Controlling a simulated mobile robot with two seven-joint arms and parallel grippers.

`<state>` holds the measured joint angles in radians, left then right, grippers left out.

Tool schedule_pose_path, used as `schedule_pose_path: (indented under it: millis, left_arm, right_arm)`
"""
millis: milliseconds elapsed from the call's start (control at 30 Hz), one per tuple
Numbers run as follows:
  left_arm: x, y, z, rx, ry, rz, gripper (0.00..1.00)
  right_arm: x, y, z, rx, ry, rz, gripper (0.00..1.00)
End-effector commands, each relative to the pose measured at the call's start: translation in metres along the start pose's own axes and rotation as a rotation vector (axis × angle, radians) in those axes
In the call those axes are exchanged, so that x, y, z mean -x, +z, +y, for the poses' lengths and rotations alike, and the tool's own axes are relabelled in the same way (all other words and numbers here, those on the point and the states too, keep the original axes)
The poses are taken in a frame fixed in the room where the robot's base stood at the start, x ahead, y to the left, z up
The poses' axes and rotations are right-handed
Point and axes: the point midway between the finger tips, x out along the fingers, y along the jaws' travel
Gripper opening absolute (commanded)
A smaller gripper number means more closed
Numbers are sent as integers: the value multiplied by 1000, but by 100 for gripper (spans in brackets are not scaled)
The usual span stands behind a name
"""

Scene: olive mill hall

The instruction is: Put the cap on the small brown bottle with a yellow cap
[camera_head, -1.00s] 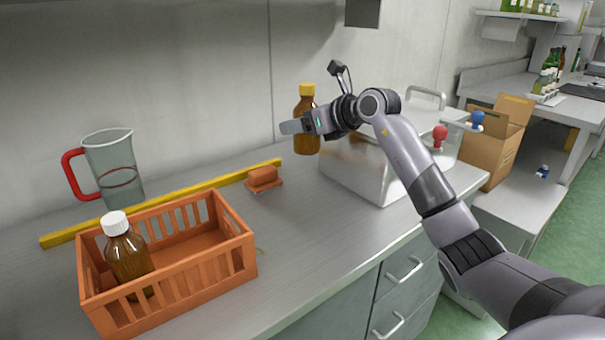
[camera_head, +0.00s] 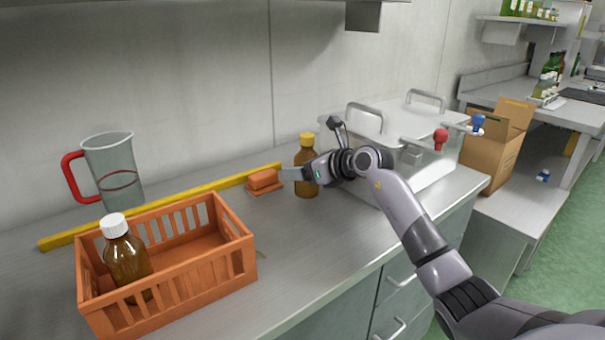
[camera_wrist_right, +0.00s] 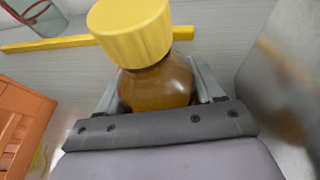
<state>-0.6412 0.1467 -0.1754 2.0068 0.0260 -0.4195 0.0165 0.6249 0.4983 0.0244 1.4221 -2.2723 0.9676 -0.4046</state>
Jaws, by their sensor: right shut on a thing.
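The small brown bottle (camera_head: 306,158) with its yellow cap (camera_head: 307,139) is upright on the counter or just above it; I cannot tell whether its base touches. The yellow cap (camera_wrist_right: 132,28) sits on top of the bottle's neck in the wrist view, and how tight it is cannot be seen. My right gripper (camera_head: 301,174) is shut around the body of the bottle (camera_wrist_right: 158,85), below the cap. The gripper and wrist hide part of the bottle. My left gripper is not in view.
An orange crate (camera_head: 207,269) holds a brown bottle with a white cap (camera_head: 127,258). A steel container (camera_head: 435,170) stands right.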

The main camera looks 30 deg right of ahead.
Motion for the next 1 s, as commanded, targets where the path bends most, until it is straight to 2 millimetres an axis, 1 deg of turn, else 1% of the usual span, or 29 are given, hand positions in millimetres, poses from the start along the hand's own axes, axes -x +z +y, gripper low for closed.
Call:
schedule_pose_path:
  millis: [33,100,333,467,500,567,867,933,1000]
  left_arm:
    - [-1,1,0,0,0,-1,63]
    - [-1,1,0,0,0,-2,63]
    - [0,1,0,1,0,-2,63]
    - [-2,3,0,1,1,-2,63]
    - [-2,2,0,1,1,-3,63]
    - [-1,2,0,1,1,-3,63]
    - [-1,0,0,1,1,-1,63]
    - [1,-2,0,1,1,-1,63]
    - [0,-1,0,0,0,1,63]
  right_arm:
    - [-3,-6,0,-2,0,-3,0]
    - [-4,-10,0,0,-1,-5,0]
    - [-4,-9,0,1,-2,-5,0]
    - [-5,-13,-1,2,-2,-5,0]
    - [-6,-14,0,1,-1,-1,73]
    - [-6,-14,0,1,-1,-1,92]
    - [-5,-13,0,1,-1,-1,92]
    - [-4,-9,0,0,0,-1,92]
    - [1,-11,-1,3,-2,0,92]
